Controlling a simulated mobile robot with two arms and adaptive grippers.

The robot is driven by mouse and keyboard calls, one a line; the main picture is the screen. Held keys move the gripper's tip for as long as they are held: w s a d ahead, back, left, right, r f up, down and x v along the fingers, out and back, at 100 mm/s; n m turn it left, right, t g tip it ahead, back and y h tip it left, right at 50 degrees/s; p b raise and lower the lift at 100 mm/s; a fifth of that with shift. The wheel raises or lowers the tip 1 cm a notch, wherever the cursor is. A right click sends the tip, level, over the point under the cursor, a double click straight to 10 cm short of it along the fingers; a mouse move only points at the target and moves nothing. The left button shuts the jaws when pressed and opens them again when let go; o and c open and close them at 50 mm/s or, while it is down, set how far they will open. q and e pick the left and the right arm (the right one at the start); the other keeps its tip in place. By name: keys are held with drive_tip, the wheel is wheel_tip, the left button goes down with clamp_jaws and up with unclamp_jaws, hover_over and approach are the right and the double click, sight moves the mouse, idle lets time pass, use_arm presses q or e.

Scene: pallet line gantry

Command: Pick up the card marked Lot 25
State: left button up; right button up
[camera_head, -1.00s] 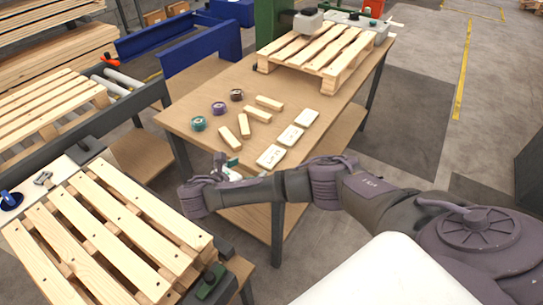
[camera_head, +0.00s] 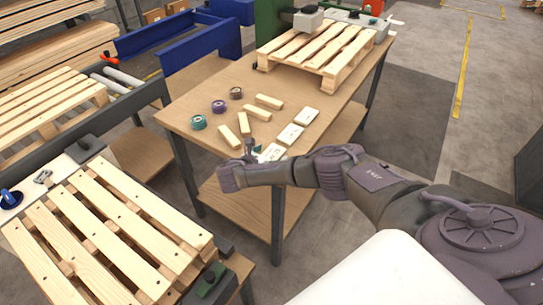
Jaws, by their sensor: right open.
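Three white cards lie in a slanting row on the wooden table's right side: a far card (camera_head: 306,116), a middle card (camera_head: 290,134) and a near card (camera_head: 272,152). They bear dark marks too small to read, so I cannot tell which is Lot 25. My right gripper (camera_head: 251,151) is open at the table's front edge, beside the near card's left side. The wrist and gripper hide part of that card's near end. I cannot tell whether they touch. My left gripper is out of view.
On the table (camera_head: 192,103) lie several wooden blocks (camera_head: 257,114) and three rolls: teal (camera_head: 198,122), purple (camera_head: 218,106) and brown (camera_head: 236,93). A small pallet (camera_head: 318,50) stands at the back. Another pallet (camera_head: 105,235) is at lower left.

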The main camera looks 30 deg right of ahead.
drive_tip(key=c, duration=1.2)
drive_tip(key=shift+c, duration=0.2)
